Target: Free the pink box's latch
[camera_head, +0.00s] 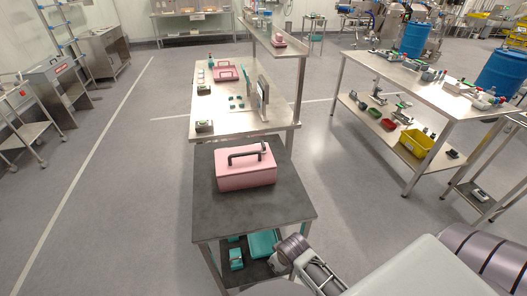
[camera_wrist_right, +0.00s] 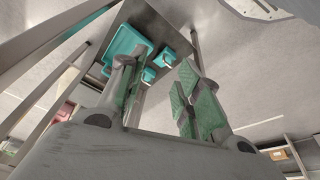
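The pink box (camera_head: 245,172) stands closed on a dark grey table (camera_head: 215,215) in the head view, with a dark handle (camera_head: 248,154) on its lid. I cannot make out its latch at this size. My right gripper (camera_wrist_right: 158,70) is open and empty in the right wrist view, its two green-padded fingers apart. In the head view, my right arm is low at the table's front right corner, below and clear of the box. My left gripper is not in view.
Teal containers (camera_head: 263,243) lie on the shelf under the dark table; a teal tray (camera_wrist_right: 125,44) also shows in the wrist view. A steel bench (camera_head: 203,130) adjoins behind, with another pink box (camera_head: 228,72). The dark tabletop is otherwise clear.

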